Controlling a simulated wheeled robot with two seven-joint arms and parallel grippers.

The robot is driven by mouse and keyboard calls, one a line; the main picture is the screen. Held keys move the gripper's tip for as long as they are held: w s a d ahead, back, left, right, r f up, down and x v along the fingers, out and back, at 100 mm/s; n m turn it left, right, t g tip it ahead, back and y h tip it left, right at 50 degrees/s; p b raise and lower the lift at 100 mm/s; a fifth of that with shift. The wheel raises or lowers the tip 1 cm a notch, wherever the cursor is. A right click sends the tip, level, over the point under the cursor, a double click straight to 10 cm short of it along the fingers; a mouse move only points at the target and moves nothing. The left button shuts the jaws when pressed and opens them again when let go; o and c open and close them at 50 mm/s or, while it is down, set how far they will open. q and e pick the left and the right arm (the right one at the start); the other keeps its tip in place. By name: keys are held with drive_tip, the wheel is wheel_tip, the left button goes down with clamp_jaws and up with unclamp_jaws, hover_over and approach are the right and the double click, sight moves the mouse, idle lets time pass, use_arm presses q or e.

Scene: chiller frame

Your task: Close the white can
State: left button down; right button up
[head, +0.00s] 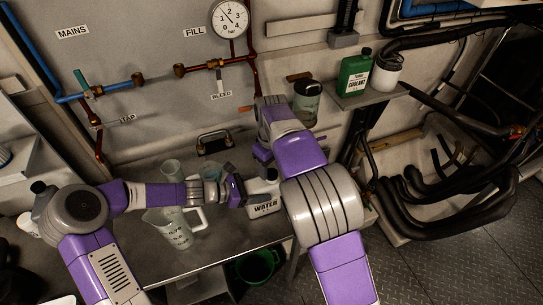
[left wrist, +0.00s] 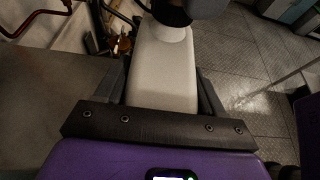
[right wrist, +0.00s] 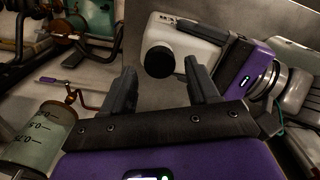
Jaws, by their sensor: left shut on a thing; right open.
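The white can (head: 263,207), labelled WATER, is on the metal bench in the head view. My left gripper (head: 241,195) is shut on its body, with one finger on each side in the left wrist view (left wrist: 162,75). A black round cap (right wrist: 158,62) sits at the can's neck in the right wrist view. In the head view my right arm partly hides the can.
A clear measuring jug (head: 172,230) and smaller beakers (head: 172,168) stand left of the can. A green coolant can (head: 355,75) and a white pot (head: 387,72) are on the shelf at right. A green bucket (head: 258,266) is below the bench. Pipes line the wall.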

drive_tip(key=shift+f, duration=1)
drive_tip(key=c, duration=1.1)
drive_tip(key=m, duration=1.4)
drive_tip(key=shift+m, duration=0.4)
drive_tip(key=o, duration=1.3)
drive_tip(key=shift+c, duration=0.2)
